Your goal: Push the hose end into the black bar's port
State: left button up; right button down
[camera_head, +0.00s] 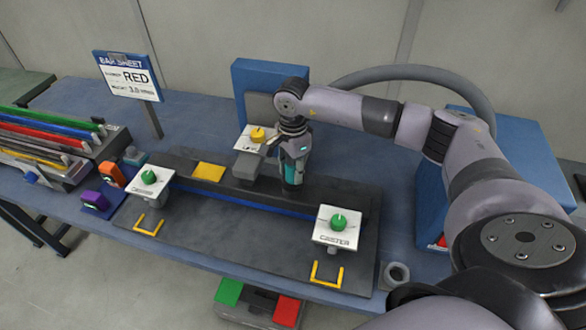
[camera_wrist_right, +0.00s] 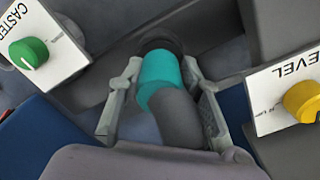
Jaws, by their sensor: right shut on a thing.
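The black bar (camera_head: 335,192) lies along the back of the dark grey fixture plate on the blue table. My right gripper (camera_head: 291,178) points down at the bar, just right of the yellow-knob block. It is shut on the hose end, whose teal collar (camera_wrist_right: 160,70) shows between the two fingers in the right wrist view. The grey hose (camera_wrist_right: 176,118) bends back from the collar toward the camera. A dark round rim (camera_wrist_right: 160,46) shows at the collar's far end; I cannot tell if it is the port or how deep the end sits. My left gripper is out of view.
Green-knob blocks (camera_head: 149,180) (camera_head: 338,224) stand at both ends of the plate. The yellow-knob LEVEL block (camera_head: 257,138) stands close to my right gripper. A sign (camera_head: 128,77) reads RED. Colored bars (camera_head: 45,135) lie in a rack at left. The plate's middle is clear.

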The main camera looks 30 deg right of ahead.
jog(key=shift+f, duration=0.1)
dwell(0.3)
jog(key=shift+f+b, duration=0.95)
jog(key=c, duration=1.1)
grip_release()
notch_tip(320, 180, up, 12)
